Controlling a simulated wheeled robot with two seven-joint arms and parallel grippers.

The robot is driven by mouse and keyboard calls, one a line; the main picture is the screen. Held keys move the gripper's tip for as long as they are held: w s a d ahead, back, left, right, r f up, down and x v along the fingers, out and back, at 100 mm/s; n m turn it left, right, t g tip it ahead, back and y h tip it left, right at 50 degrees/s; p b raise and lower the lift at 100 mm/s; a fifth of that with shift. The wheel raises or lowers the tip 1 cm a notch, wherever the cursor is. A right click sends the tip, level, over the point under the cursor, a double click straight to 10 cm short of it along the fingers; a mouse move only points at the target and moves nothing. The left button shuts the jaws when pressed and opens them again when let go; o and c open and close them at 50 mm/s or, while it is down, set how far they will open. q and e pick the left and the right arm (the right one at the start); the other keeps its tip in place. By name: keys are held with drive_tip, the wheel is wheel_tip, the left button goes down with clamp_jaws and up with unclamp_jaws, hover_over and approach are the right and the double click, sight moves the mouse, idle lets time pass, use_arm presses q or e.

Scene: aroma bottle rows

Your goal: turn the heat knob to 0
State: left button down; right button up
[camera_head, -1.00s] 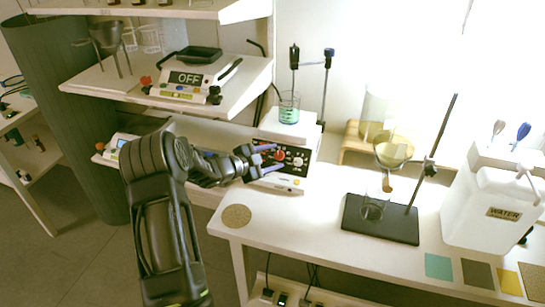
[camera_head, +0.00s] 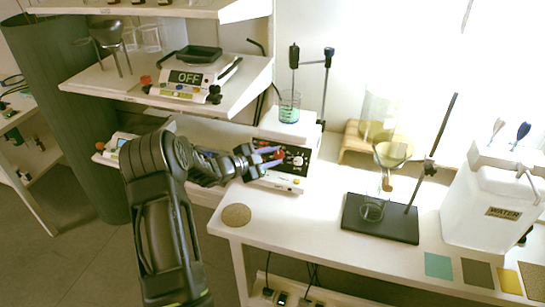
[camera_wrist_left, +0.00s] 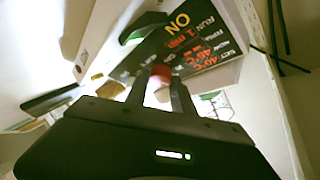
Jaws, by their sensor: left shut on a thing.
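The stirring hotplate (camera_head: 284,182) stands on the bench with a black front panel carrying a red knob (camera_head: 281,155) and pale knobs to its right. My left gripper (camera_head: 277,156) reaches in from the left and is shut on the red knob. In the left wrist view the red knob (camera_wrist_left: 160,80) sits between the two dark fingers, which partly hide it. Behind it, the lit display (camera_wrist_left: 190,45) reads ON, RUN, 1 min, with temperatures near 40 °C. Knob markings are too small to read. My right gripper is out of view.
A beaker of green liquid (camera_head: 289,108) stands on the hotplate. A second device (camera_head: 186,80) reading OFF sits on the shelf at upper left. A dark stand base (camera_head: 380,218) and a water container (camera_head: 490,210) stand to the right.

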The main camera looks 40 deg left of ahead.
use_arm(q)
drive_tip(key=shift+f+n+t+b, duration=0.25)
drive_tip(key=shift+n+b, duration=0.25)
drive_tip(key=shift+b, duration=0.25)
drive_tip(key=n+y+b, duration=0.2)
drive_tip(key=n+b, duration=0.2)
drive_tip(key=b, duration=0.1)
drive_tip(key=d+n+t+y+b, duration=0.1)
drive_tip(key=n+y+b, duration=0.2)
drive_tip(key=n+b, duration=0.2)
drive_tip(key=n+y+b, duration=0.3)
drive_tip(key=n+b, duration=0.1)
drive_tip(key=b, duration=0.1)
drive_tip(key=shift+d+f+n+t+b, duration=0.3)
drive_tip(key=shift+d+f+t, duration=0.05)
drive_tip(key=shift+d, duration=0.05)
drive_tip(key=shift+d+r+n+g+y+b, duration=0.15)
drive_tip(key=shift+n+g+y+b, duration=0.35)
drive_tip(key=shift+n+y, duration=0.45)
drive_tip(key=shift+w+r+n+g+y, duration=0.1)
drive_tip(key=shift+n+g+y, duration=0.35)
drive_tip(key=shift+n, duration=0.6)
drive_tip(key=shift+w+r+n+g+y, duration=0.15)
drive_tip(key=shift+n+y, duration=0.45)
drive_tip(key=shift+n, duration=0.4)
drive_tip(key=shift+s, duration=0.1)
drive_tip(key=c, duration=1.1)
unclamp_jaws()
